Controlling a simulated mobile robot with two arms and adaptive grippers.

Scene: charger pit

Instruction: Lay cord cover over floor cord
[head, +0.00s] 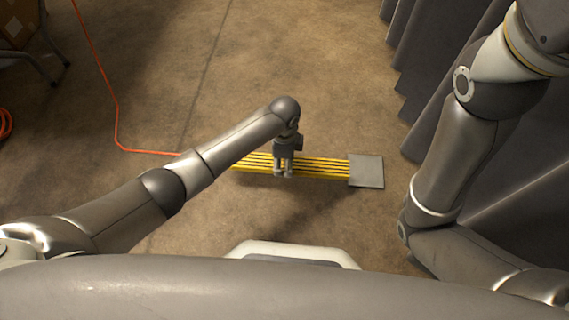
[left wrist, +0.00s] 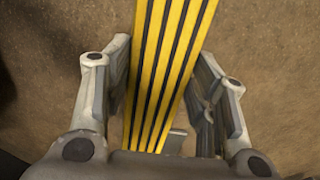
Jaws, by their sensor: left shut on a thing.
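The cord cover (head: 325,167) is a long strip with yellow and black stripes, lying crosswise in the middle of the head view. My left gripper (head: 284,172) is shut on it near its visible middle. In the left wrist view the cover (left wrist: 168,60) runs between the two fingers of the gripper (left wrist: 163,75). The orange floor cord (head: 117,112) comes down from the top left, bends, and runs right towards the cover's left end, where my left arm hides it. I cannot tell how high the cover is off the floor. My right gripper is out of view.
A flat grey plate (head: 366,171) is at the cover's right end. Grey drapes (head: 425,55) hang on the right. A chair-like thing (head: 30,40) stands at top left, with an orange coil (head: 4,124) below it. The brown floor between is open.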

